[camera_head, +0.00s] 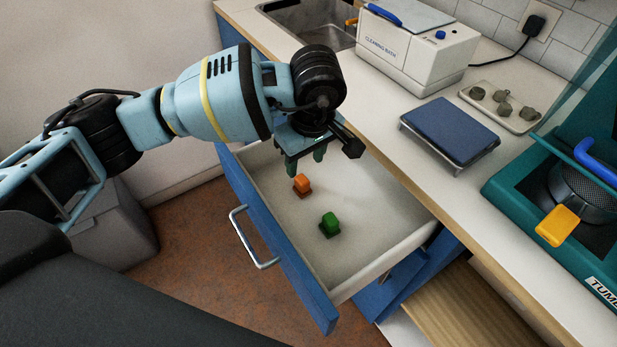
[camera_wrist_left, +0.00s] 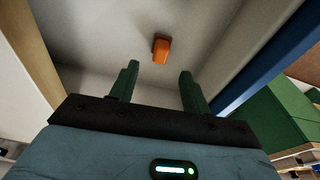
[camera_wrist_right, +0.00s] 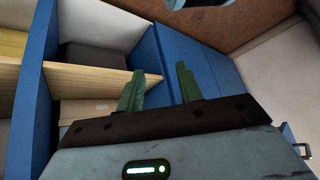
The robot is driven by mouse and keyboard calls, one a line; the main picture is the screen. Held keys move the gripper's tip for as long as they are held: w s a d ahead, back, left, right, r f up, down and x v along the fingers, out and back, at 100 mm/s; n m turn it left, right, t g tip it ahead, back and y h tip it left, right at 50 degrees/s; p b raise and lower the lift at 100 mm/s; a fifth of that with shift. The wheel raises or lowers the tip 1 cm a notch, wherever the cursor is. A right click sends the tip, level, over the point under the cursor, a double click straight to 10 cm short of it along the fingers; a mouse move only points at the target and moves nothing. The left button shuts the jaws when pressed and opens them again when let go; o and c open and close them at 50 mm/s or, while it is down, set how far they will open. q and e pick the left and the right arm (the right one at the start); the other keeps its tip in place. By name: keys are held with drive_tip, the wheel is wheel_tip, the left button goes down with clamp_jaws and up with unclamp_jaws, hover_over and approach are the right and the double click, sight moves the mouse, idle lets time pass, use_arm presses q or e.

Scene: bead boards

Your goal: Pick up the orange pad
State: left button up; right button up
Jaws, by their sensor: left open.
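The orange pad (camera_head: 302,184) is a small block on the floor of the open drawer (camera_head: 374,204), towards its back left part in the head view. In the left wrist view the orange pad (camera_wrist_left: 161,48) lies ahead of the fingers, about midway between them. My left gripper (camera_head: 304,162) is above the drawer, close to the pad and apart from it. Its green fingers are open and empty, as the left wrist view (camera_wrist_left: 158,82) shows. My right gripper (camera_wrist_right: 160,88) shows only in its own wrist view, with its fingers apart and nothing between them.
A green block (camera_head: 330,224) stands in the drawer near the orange pad. The drawer's blue front (camera_head: 280,252) and walls surround both. The counter above holds a cleaning bath (camera_head: 415,48), a dark blue board (camera_head: 450,130) and a teal machine (camera_head: 520,182). Wooden shelving (camera_wrist_right: 100,80) is near the right gripper.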

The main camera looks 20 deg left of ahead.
sight(302, 179)
use_arm(q)
drive_tip(key=shift+s+f, duration=0.1)
drive_tip(key=shift+a+f, duration=0.1)
drive_tip(key=shift+f, duration=0.7)
drive_tip(key=shift+w+a+f, duration=0.15)
drive_tip(key=shift+f, duration=0.8)
drive_tip(key=shift+w+a+f, duration=0.1)
drive_tip(key=shift+f, duration=0.9)
drive_tip(key=shift+w+a+f, duration=0.15)
drive_tip(key=shift+f, duration=0.8)
use_arm(e)
drive_tip(key=shift+s, duration=0.35)
use_arm(q)
clamp_jaws()
use_arm(e)
drive_tip(key=shift+s, duration=0.25)
use_arm(q)
drive_tip(key=shift+r, duration=0.1)
